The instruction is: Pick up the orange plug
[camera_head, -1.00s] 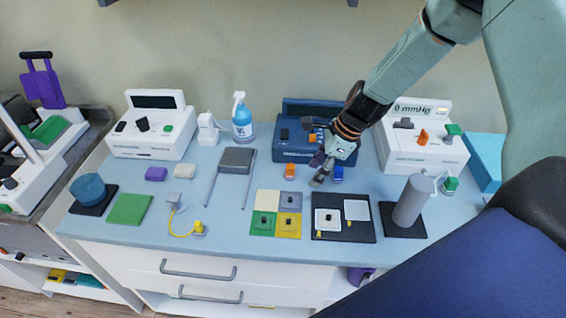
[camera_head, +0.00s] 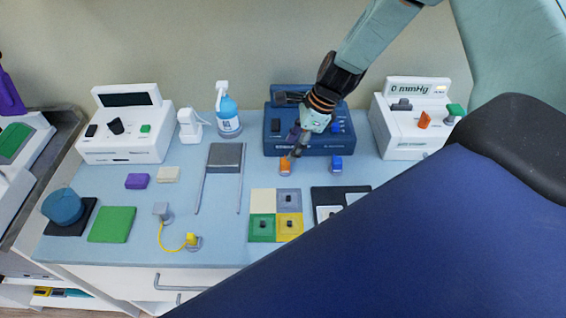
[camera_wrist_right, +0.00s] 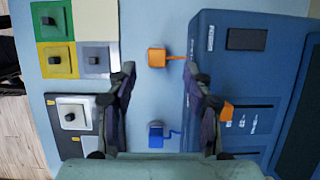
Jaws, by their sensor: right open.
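The orange plug (camera_head: 285,168) is a small block on the light blue table top, in front of the dark blue device (camera_head: 283,139). In the right wrist view the plug (camera_wrist_right: 156,57) has a short orange cord running to the device. My right gripper (camera_head: 297,152) is open and empty, close above and slightly right of the plug in the head view. In the right wrist view its two fingers (camera_wrist_right: 162,78) stand apart, with the plug between and just beyond the tips. It appears not to touch the plug. My left gripper is not in view.
A blue plug (camera_head: 336,163) lies right of the orange one. A panel of coloured squares (camera_head: 262,201) lies in front. A large blue padded surface (camera_head: 400,250) covers the lower right.

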